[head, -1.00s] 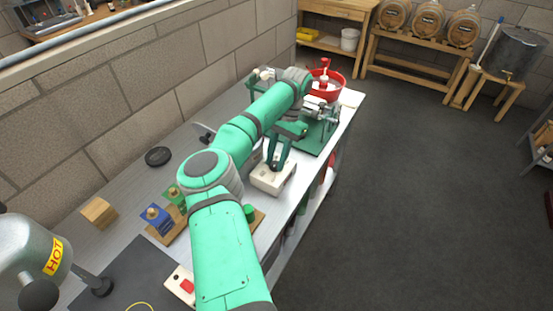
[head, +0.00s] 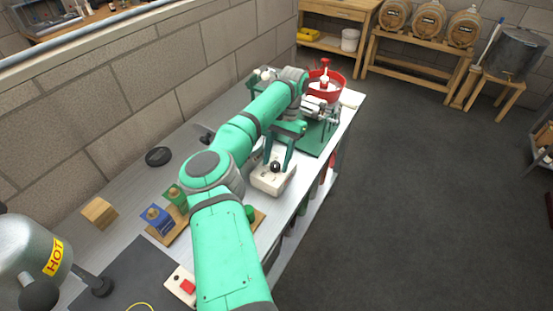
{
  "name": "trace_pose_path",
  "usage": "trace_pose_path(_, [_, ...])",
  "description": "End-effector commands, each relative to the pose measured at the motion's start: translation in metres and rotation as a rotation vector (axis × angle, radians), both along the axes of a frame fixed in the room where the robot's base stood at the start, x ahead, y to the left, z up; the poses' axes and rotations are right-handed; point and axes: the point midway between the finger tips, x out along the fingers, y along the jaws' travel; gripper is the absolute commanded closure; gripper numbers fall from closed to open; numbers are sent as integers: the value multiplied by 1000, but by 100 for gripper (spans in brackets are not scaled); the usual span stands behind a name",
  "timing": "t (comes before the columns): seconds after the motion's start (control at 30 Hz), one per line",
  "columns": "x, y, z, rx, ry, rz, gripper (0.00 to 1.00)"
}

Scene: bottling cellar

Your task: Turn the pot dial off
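A cream box (head: 268,183) with a round black knob (head: 275,167) on top, which looks like the pot dial, sits near the bench's right edge. Its pointer setting is too small to read. My gripper (head: 276,162) is over this box, its two green fingers pointing down and spread apart, with the knob showing between the fingertips. I cannot tell whether a finger touches the knob. A grey metal pot with a yellow HOT label (head: 55,258) is at the lower left, partly cut off by the picture edge.
A white plate with a red switch (head: 187,287) lies near the bench front. Blue (head: 157,218) and green (head: 175,196) blocks stand on a wooden board beside my arm. A green-based metal device (head: 322,130) and a red tub (head: 333,90) are beyond my gripper.

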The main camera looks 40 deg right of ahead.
Motion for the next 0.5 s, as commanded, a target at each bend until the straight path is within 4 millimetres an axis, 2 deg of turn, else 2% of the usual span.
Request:
trace_pose_path(0.27, [1, 0, 3, 1, -1, 1, 55])
trace_pose_path(0.37, [2, -4, 12, 1, -1, 1, 55])
trace_pose_path(0.5, [6, -12, 34, 3, -4, 1, 55])
